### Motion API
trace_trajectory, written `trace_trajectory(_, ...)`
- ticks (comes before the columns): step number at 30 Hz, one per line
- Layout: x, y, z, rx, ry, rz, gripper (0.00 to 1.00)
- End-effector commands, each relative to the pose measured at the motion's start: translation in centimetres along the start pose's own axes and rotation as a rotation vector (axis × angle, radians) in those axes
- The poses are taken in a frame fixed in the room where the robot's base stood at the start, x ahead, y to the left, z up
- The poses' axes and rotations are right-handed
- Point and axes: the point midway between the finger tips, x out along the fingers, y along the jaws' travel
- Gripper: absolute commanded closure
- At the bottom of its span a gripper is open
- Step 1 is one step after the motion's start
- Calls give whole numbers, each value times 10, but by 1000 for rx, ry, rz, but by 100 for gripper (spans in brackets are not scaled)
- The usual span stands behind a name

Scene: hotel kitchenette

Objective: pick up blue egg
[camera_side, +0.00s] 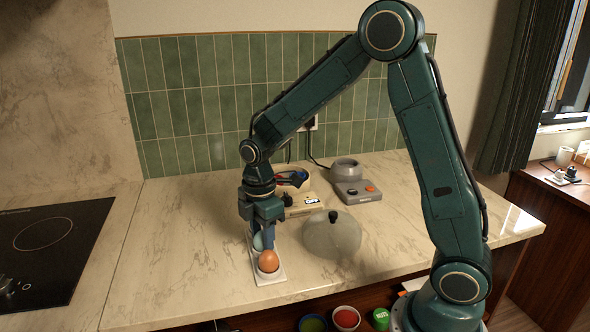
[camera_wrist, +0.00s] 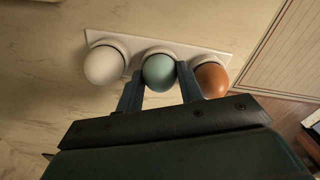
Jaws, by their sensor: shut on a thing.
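The blue egg (camera_wrist: 159,72) sits in the middle cup of a white egg holder (camera_wrist: 193,49), between a white egg (camera_wrist: 104,66) and a brown egg (camera_wrist: 211,79). My gripper (camera_wrist: 160,78) is shut on the blue egg, one finger on each side of it. In the side view, my gripper (camera_side: 265,240) points down over the holder (camera_side: 268,279). The brown egg (camera_side: 268,261) stands at its near end. The blue egg (camera_side: 258,241) is mostly hidden there by the gripper.
A glass lid with a black knob (camera_side: 333,230) is right of the holder. A beige appliance marked OFF (camera_side: 303,206) and a grey appliance (camera_side: 357,190) stand behind. A black cooktop (camera_side: 45,250) is at left. The counter in front of the lid is clear.

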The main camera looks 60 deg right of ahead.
Motion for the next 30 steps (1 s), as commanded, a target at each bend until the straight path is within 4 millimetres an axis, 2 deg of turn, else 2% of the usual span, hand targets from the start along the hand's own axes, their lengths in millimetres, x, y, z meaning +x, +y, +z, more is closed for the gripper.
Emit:
trace_trajectory(8, -4, 0, 0, 0, 0, 1, 72)
trace_trajectory(14, -20, 1, 0, 0, 1, 4, 72)
trace_trajectory(20, -51, 1, 0, 0, 2, 5, 72)
trace_trajectory(30, -124, 1, 0, 0, 2, 6, 72)
